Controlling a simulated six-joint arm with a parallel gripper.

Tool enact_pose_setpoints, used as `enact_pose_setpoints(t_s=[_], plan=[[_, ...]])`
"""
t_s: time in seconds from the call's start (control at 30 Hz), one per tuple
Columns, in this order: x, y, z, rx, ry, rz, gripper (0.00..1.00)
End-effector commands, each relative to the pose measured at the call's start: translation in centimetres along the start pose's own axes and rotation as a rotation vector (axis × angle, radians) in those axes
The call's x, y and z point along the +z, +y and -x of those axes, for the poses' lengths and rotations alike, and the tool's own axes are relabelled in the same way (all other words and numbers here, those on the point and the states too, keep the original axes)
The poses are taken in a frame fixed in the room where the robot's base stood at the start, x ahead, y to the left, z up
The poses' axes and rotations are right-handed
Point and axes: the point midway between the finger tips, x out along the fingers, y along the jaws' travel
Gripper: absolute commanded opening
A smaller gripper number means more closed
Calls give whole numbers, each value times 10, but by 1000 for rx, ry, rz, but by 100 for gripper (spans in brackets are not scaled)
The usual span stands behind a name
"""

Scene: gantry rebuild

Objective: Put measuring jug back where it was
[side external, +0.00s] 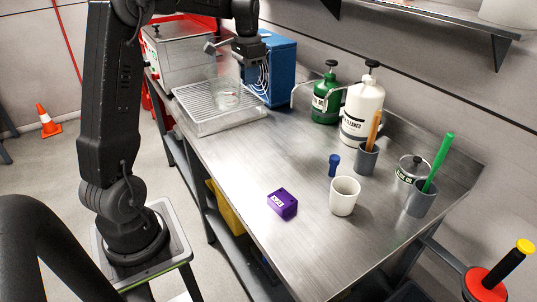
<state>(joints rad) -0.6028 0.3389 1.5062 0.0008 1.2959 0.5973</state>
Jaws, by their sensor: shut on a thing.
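The measuring jug (222,88) is clear, see-through glass with small reddish marks low on its side. It appears upright over the ribbed metal tray (207,124) at the back left of the bench. My gripper (236,57) is at the jug's upper right edge and is shut on it. The exact grip on the jug is too small to make out. I cannot tell whether the jug's base touches the tray or hangs just above it.
A blue box (278,70) stands close behind the jug. A green bottle (326,98) and a white cleaner bottle (362,108) stand along the wall. A white cup (344,197), a purple block (282,204) and grey holders are farther right. The bench's middle is clear.

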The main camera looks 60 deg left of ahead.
Motion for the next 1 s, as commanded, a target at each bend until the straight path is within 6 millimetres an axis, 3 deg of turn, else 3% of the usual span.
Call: enact_pose_setpoints(t_s=[0.47, 1.0], plan=[[-6, 7, -46, 2, -2, -6, 0], [-78, 75, -106, 1, -2, -6, 0]])
